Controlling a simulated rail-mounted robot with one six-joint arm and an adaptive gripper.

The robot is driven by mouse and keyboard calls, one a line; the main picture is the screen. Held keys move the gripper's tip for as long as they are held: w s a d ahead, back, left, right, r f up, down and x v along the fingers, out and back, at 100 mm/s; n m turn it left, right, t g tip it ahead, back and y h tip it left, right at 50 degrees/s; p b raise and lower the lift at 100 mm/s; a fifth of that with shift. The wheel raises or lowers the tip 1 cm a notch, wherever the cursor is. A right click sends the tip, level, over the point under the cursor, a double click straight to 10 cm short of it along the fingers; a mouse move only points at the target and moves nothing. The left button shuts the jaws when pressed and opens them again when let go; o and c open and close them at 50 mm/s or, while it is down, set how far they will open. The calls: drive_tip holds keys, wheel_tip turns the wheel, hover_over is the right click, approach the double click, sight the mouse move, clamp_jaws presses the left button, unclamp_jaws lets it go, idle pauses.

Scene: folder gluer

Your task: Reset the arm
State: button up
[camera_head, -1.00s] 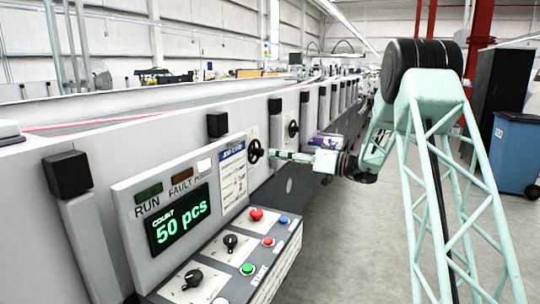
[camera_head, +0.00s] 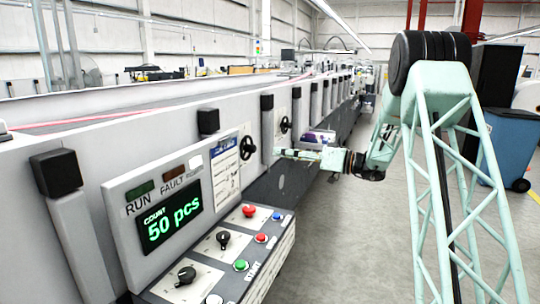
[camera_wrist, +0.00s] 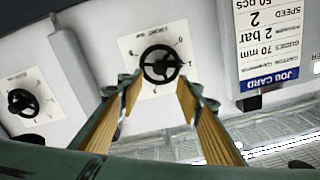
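My arm reaches over the right side of the head view toward the machine's side. My gripper (camera_head: 278,153) is at the end, to the right of a black handwheel (camera_head: 247,147) and apart from it. In the wrist view, my gripper (camera_wrist: 158,84) is open, with two tan-padded fingers spread and nothing between them. The black handwheel (camera_wrist: 160,64) on its white dial plate shows beyond the fingertips, upside down in the picture.
A control panel with a count display (camera_head: 169,219) and several knobs and buttons stands at lower left. A job card (camera_head: 225,172) hangs beside the handwheel. A second handwheel (camera_wrist: 22,103) is on the wall. A blue bin (camera_head: 510,150) stands right; the floor between is clear.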

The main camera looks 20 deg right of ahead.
drive_tip(key=shift+a, duration=0.1)
drive_tip(key=s+a+r+g, duration=0.3)
drive_tip(key=s+a, duration=0.4)
drive_tip(key=s+a+r+g, duration=0.2)
drive_tip(key=s+a, duration=0.5)
drive_tip(key=s+a+r+m+g+h, duration=0.15)
drive_tip(key=s+a, duration=0.25)
drive_tip(key=s, duration=0.5)
drive_tip(key=s+a+n+g+h, duration=0.1)
drive_tip(key=s+a+g+h, duration=0.25)
drive_tip(key=s, duration=0.65)
drive_tip(key=s+f+m+h, duration=0.1)
drive_tip(key=s+m+h, duration=0.15)
drive_tip(key=s, duration=1.45)
drive_tip(key=s+d+f+m+t+h, duration=0.1)
drive_tip(key=s+d+h, duration=0.2)
drive_tip(key=s, duration=0.6)
drive_tip(key=s+d+f+m+t+h, duration=0.1)
drive_tip(key=s+d+h, duration=0.2)
drive_tip(key=s+d, duration=0.3)
drive_tip(key=s, duration=0.3)
drive_tip(key=shift+s+f+p, duration=0.15)
drive_tip(key=shift+f+p, duration=0.2)
